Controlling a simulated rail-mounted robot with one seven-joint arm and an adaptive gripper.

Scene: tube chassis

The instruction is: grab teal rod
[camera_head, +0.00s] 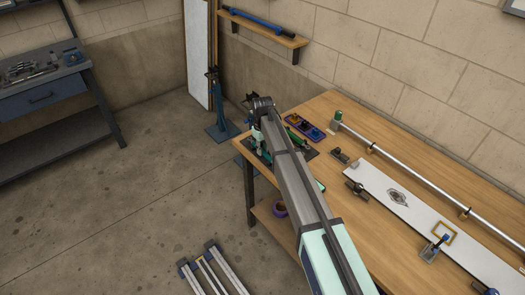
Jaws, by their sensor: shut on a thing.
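My arm reaches from the bottom of the view up and left over the near-left corner of the wooden workbench. My gripper (264,146) is small and dark beneath the arm's far end, and mostly covered by it. It is shut on the teal rod (320,186). Only a short teal end of the rod shows, just right of the arm. The rest of the rod and the contact with the fingers are hidden. Green pieces also show left of the arm, on or above a dark base. I cannot tell whether the rod touches the bench.
On the bench (330,108), a blue tray (304,126) with several coloured parts lies right of the arm. A long metal tube (400,177) and a white panel (420,218) are farther right. A blue stand (219,112) is behind the bench corner.

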